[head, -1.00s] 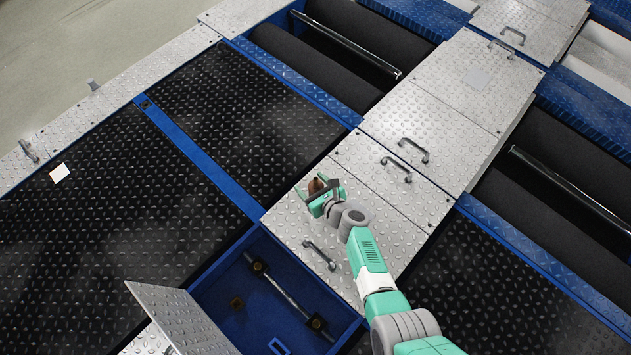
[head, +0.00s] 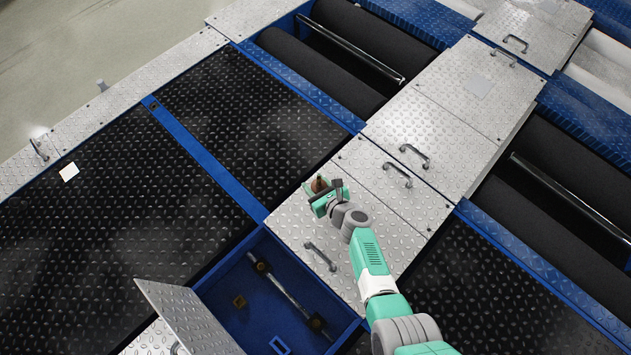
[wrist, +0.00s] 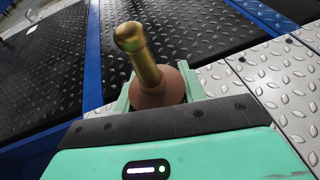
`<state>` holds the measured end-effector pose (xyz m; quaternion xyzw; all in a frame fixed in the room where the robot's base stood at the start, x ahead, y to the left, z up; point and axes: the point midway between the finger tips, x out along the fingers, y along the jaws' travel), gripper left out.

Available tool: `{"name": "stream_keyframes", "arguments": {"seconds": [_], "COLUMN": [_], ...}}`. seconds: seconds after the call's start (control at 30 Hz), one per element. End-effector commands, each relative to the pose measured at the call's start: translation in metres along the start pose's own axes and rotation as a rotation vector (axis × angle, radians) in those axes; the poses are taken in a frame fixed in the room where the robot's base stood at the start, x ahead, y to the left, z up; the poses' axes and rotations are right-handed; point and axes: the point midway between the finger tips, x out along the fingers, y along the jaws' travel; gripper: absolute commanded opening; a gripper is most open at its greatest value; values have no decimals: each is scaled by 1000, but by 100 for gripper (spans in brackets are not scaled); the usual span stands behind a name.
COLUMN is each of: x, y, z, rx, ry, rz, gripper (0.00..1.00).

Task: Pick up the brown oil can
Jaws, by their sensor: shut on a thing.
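The brown oil can (wrist: 165,90) has a round brown body and a brass-coloured spout with a knob at its tip. In the wrist view it sits between the green fingers of my gripper (wrist: 158,88), which is shut on it. Its lower part is hidden behind the gripper body. In the head view the oil can (head: 319,184) shows small at the end of my arm, with my gripper (head: 326,190) around it above the silver tread plate. I cannot tell whether the can touches the plate.
An open blue compartment (head: 258,306) with a rod inside lies left of my arm, its silver lid (head: 188,318) raised. Metal handles (head: 320,257) stick up from the plates. Dark rollers (head: 335,60) lie further back. Black tread panels (head: 110,220) on the left are mostly clear.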

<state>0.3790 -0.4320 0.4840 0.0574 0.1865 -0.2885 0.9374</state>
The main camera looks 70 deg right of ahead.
Motion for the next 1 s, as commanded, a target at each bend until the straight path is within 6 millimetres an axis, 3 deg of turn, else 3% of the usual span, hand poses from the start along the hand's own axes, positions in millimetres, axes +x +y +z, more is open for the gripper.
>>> {"name": "stream_keyframes", "arguments": {"seconds": [0.03,0.6,0.77,1.0], "x": [-9,-139,-153,-155], "y": [1,1,1,1], "z": [6,-38,-43,-44], "rx": [0,0,0,0], "ry": [2,1,0,-1], "rz": [1,0,0,0], "gripper": [9,9,9,9]}}
